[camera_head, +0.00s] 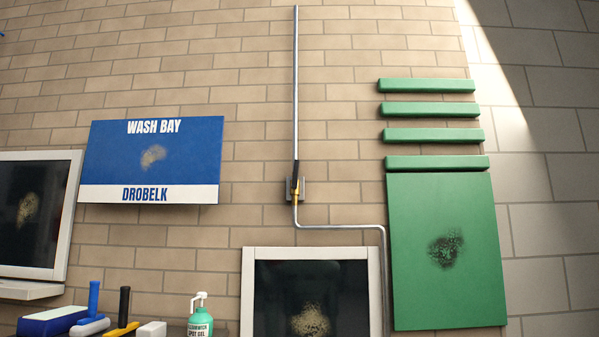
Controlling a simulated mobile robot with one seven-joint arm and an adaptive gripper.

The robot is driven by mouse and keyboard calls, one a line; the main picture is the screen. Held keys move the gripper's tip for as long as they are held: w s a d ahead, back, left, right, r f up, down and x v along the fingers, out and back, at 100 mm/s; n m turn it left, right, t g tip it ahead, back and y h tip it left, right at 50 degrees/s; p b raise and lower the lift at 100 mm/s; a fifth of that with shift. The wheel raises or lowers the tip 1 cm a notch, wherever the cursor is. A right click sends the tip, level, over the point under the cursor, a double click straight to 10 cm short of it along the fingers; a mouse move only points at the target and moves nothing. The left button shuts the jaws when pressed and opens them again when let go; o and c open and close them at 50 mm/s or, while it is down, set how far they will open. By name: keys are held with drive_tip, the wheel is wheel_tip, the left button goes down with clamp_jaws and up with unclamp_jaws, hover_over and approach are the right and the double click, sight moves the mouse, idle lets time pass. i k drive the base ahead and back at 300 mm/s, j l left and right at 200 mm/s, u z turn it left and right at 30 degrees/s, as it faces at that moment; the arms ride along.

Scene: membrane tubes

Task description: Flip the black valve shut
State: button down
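The black valve handle (295,173) is on a thin grey metal pipe (296,80) that runs down the brick wall. The handle points up, roughly in line with the pipe. Below it is a yellow brass valve body (296,193) in front of a small grey wall bracket (306,190). Under the valve the pipe bends right, then down beside the green panel. My gripper is not in view.
A blue "WASH BAY" sign (152,160) hangs left of the valve. A framed dark panel (312,254) is below it, and a green panel (447,250) with green slats is at right. Brushes (123,310) and a green pump bottle (200,322) stand at lower left.

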sight(295, 185)
drive_tip(key=i+l, duration=0.2)
drive_tip(key=i, duration=0.3)
drive_tip(key=i+l, duration=0.25)
drive_tip(key=i, duration=0.2)
